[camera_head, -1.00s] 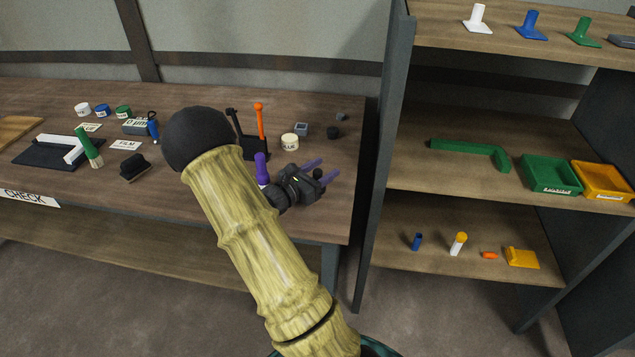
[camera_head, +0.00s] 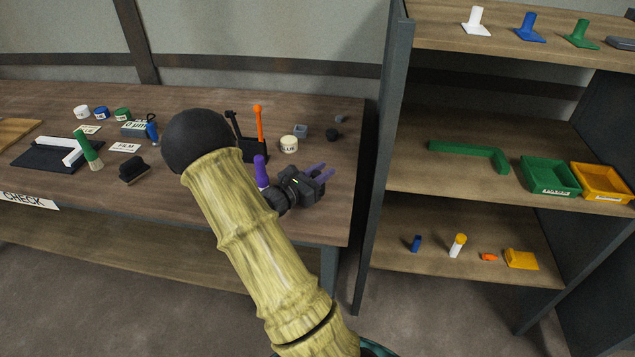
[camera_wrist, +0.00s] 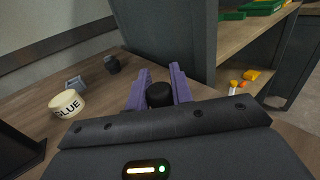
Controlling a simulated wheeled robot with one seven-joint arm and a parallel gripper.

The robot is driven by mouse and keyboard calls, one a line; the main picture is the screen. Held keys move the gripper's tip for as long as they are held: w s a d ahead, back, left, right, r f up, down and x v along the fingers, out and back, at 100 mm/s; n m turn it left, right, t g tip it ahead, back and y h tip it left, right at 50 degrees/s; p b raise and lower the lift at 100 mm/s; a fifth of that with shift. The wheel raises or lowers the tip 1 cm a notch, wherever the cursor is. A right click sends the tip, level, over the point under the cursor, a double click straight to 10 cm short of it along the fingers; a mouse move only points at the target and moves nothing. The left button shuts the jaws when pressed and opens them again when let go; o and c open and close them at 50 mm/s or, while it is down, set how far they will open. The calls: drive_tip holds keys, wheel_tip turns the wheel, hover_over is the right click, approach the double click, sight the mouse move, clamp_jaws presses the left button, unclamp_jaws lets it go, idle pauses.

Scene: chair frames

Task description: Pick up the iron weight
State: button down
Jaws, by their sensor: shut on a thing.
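My gripper (camera_wrist: 159,88) has its two purple fingers shut on the iron weight (camera_wrist: 160,95), a small dark round piece, in the wrist view. The fingers press on its left and right sides. In the head view my gripper (camera_head: 322,171) is low over the right end of the wooden workbench (camera_head: 300,230), and the weight is mostly hidden by the fingers and the wrist. I cannot tell whether the weight still touches the bench top.
A glue jar (camera_head: 289,145), a grey block (camera_head: 301,131) and another small dark piece (camera_head: 333,134) stand behind my gripper. A purple-handled tool (camera_head: 261,170) is close on its left. The shelf unit's upright panel (camera_head: 377,160) rises to the right.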

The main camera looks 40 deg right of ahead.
wheel_tip(320, 180, up, 10)
drive_tip(key=p, duration=0.1)
idle(0.4)
idle(0.5)
